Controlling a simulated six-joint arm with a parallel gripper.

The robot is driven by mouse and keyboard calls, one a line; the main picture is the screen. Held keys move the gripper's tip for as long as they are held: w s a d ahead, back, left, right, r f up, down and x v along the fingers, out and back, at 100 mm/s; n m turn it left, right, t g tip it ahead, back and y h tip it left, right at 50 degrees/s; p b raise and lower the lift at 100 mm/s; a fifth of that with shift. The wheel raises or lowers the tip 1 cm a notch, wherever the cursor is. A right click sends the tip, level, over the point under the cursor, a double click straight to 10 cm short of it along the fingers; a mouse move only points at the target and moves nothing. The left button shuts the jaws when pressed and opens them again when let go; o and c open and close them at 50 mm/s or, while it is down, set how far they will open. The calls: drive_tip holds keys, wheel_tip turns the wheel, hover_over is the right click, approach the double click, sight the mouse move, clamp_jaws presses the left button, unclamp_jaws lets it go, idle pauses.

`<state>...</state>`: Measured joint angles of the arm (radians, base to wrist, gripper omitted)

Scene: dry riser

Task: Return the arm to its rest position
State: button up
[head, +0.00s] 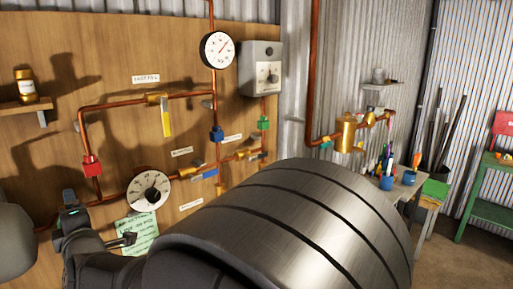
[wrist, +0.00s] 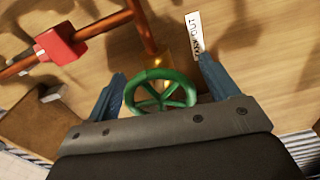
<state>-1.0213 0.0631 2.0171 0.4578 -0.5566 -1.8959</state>
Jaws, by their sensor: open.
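My gripper (wrist: 162,68) shows in the wrist view with its two blue fingers apart. A green handwheel (wrist: 160,107) with spokes lies between the fingers in that picture. A gap shows beside each finger, and I cannot tell how far the wheel is in depth. A brass fitting (wrist: 164,68) on a copper pipe is just behind the wheel.
A wooden panel (head: 120,60) carries copper pipes, a yellow lever (head: 166,118), a red fitting (head: 91,166), a white gauge (head: 217,50) and a lower gauge (head: 149,190). A grey box (head: 262,69) is on its right. A green table (head: 485,193) stands far right. Floor there looks clear.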

drive_tip(key=shift+n, duration=1.1)
